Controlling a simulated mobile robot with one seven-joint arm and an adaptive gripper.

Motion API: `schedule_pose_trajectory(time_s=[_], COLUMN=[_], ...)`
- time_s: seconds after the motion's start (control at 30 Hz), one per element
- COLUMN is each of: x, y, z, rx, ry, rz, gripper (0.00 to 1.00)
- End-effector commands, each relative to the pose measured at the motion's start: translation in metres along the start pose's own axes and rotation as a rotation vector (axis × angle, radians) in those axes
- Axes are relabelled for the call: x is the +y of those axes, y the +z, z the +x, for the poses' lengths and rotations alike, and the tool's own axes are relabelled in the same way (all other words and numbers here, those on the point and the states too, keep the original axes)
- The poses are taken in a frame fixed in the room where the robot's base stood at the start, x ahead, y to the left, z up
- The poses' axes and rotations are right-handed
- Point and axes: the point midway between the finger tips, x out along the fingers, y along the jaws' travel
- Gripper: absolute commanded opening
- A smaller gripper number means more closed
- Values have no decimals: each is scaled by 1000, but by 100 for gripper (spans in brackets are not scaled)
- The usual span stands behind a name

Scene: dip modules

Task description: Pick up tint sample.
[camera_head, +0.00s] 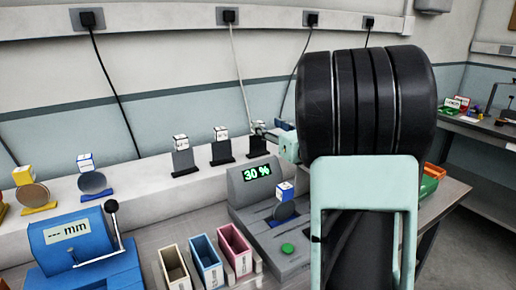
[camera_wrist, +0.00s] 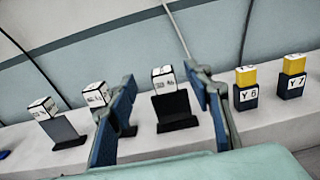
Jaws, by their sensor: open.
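Three dark tint samples, each a grey plate with a white lettered cube on top, stand on the white ledge in the head view: left (camera_head: 183,160), middle (camera_head: 221,151) and right (camera_head: 257,144). In the wrist view they show as left (camera_wrist: 59,130), middle (camera_wrist: 128,119) and right (camera_wrist: 175,108). My gripper (camera_wrist: 161,78) is open, with the right sample showing between its fingers. The left finger partly hides the middle sample. In the head view my gripper (camera_head: 272,134) is close to the right sample, partly hidden by my arm.
A grey meter (camera_head: 250,175) reading 30 % holds a blue-based disc sample (camera_head: 285,208). A blue mm gauge (camera_head: 75,240) and several narrow bins (camera_head: 205,255) stand in front. Two yellow-topped blue blocks (camera_wrist: 246,90) (camera_wrist: 292,78) stand right of my gripper. Cables hang on the wall behind.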

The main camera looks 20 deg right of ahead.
Motion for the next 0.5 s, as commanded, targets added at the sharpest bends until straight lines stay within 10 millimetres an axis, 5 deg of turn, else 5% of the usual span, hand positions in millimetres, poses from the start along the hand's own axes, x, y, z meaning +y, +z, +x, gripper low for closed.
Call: schedule_pose_trajectory(time_s=[0.1, 0.5], x=[0, 0], y=[-16, -13], z=[2, 48], rx=[1, -1], ry=[-1, 1], rz=[1, 1], gripper=[46, 46])
